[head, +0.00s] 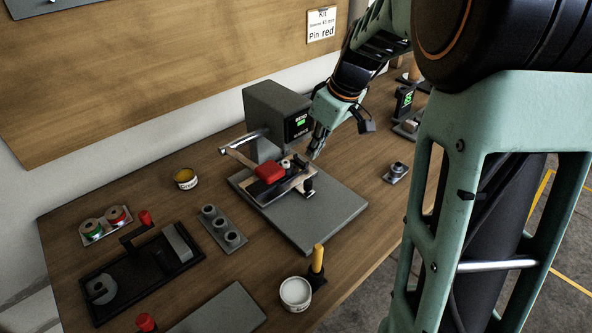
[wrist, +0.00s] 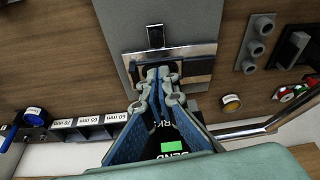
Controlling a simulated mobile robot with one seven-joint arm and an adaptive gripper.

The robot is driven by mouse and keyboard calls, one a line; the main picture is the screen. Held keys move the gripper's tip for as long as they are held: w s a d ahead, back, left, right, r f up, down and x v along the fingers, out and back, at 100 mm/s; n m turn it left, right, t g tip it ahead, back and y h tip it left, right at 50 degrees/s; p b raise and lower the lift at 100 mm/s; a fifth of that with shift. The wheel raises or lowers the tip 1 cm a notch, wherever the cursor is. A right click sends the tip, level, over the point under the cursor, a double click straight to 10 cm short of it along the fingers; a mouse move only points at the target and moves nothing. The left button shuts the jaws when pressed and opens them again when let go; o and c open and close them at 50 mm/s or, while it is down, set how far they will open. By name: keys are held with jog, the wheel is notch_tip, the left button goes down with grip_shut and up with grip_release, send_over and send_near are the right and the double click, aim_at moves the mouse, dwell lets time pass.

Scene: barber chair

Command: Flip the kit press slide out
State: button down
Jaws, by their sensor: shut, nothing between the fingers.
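The kit press (head: 272,118) is a dark grey box with a small green-lit display, standing at the back of the wooden bench. A grey base plate (head: 330,215) lies in front of it. On that plate is the slide assembly (head: 297,186), with a metallic surface, a red block (head: 270,172) and a silver lever bar (head: 243,142) on its left. My gripper (head: 317,152) is just right of the assembly, pointing down, shut and empty. In the wrist view my gripper (wrist: 163,78) overlaps a shiny metal plate (wrist: 195,52) with a dark tab; contact cannot be told.
A grey holder with round sockets (head: 222,228), a black fixture (head: 140,270) and a yellow-topped tin (head: 186,178) are to the left. A white cup (head: 296,293) and yellow-handled tool (head: 318,258) stand near the front edge. A small grey part (head: 396,172) sits to the right.

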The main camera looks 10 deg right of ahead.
jog(key=shift+f, duration=0.1)
send_over(297, 184)
jog(key=s+d, duration=0.1)
notch_tip(297, 184, down, 9)
jog(key=shift+s+d+f+b, duration=0.15)
jog(key=shift+f+b, duration=0.05)
jog(key=shift+b, duration=0.2)
jog(key=s+d+b, duration=0.2)
jog(key=s, duration=0.1)
jog(key=s+d+b, duration=0.2)
jog(key=s, duration=0.2)
jog(key=s+d+b, duration=0.2)
jog(key=s+d, duration=0.1)
jog(key=shift+s, duration=0.25)
jog(key=shift+d+f, duration=0.1)
